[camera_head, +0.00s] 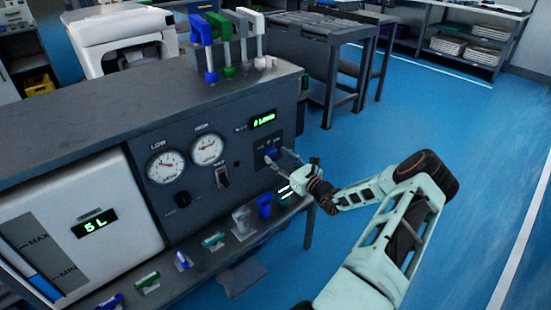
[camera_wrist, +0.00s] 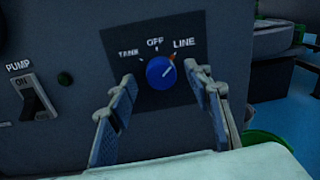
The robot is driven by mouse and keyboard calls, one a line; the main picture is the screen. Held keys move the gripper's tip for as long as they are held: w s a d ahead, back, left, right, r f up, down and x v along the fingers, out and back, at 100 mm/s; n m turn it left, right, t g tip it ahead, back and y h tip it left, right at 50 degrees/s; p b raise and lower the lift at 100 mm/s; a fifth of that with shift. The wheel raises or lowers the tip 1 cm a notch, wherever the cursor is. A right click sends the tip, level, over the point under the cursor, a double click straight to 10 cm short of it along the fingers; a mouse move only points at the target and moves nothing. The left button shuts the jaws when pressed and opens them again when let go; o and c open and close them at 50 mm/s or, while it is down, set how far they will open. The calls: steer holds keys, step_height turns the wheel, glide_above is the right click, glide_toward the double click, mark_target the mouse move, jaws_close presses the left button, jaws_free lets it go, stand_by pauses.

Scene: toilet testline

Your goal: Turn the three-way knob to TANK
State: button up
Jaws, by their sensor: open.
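The blue three-way knob (camera_wrist: 160,73) sits on a dark plate marked TANK, OFF and LINE in the wrist view. Its orange pointer is turned up and right, toward LINE. In the head view the knob (camera_head: 271,152) is at the right end of the grey panel. My gripper (camera_wrist: 166,90) is open, with one finger on each side of the knob in the picture. I see gaps between the fingers and the knob, and cannot tell how far off the panel the fingertips are. In the head view my gripper (camera_head: 290,166) is beside the knob.
Two gauges (camera_head: 166,167) are on the panel. A shelf below holds a blue cup (camera_head: 264,205) and several small fittings. Blue floor (camera_head: 430,110) is open to the right.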

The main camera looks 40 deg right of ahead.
steer(key=shift+w, duration=1.1)
steer(key=c, duration=1.1)
steer(key=shift+c, duration=0.2)
